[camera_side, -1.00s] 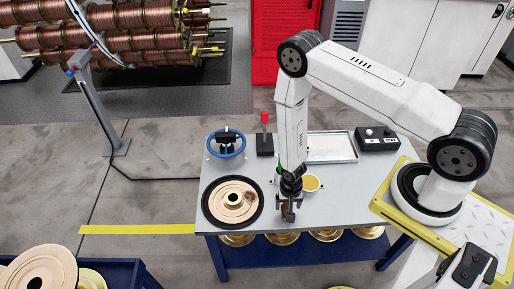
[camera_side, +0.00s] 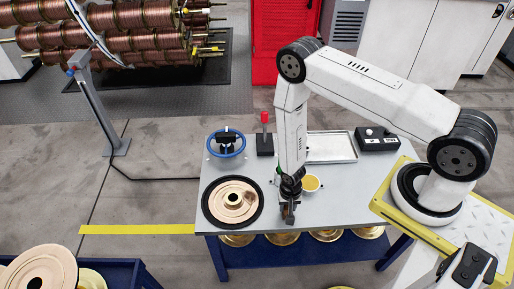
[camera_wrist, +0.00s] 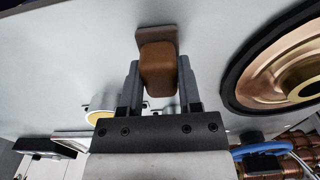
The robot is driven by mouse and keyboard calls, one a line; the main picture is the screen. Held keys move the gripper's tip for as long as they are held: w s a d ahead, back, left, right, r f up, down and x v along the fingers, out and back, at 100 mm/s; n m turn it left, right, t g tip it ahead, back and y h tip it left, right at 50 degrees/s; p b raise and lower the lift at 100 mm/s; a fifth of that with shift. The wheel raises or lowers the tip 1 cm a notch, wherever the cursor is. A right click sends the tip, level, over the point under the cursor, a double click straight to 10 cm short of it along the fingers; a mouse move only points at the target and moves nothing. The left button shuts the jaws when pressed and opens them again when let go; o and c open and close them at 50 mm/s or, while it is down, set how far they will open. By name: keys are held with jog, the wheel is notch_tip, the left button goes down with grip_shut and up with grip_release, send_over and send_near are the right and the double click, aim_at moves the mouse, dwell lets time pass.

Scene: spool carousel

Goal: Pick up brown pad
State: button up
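The brown pad (camera_wrist: 158,68) sits between the two fingers of my gripper (camera_wrist: 160,85) in the wrist view. It is a rounded tan-brown block with a darker flat brown part behind it. Both fingers lie close against its sides, so my gripper looks shut on it. In the side view my gripper (camera_side: 290,212) points down near the front edge of the grey table (camera_side: 335,200). The pad is small and mostly hidden there. I cannot tell whether it touches the table.
A cream spool disc with a black rim (camera_side: 233,201) lies just left of my gripper. A yellow cup (camera_side: 311,183) stands close on the right. Behind are a blue ring (camera_side: 226,143), a red-topped lever (camera_side: 265,136), a metal tray (camera_side: 335,147) and a black control box (camera_side: 377,139).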

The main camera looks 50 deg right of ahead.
grip_shut()
jog(key=shift+r, duration=0.2)
jog(key=shift+r, duration=0.8)
jog(key=s+r, duration=1.1)
jog(key=s, duration=0.3)
jog(key=shift+d, duration=0.1)
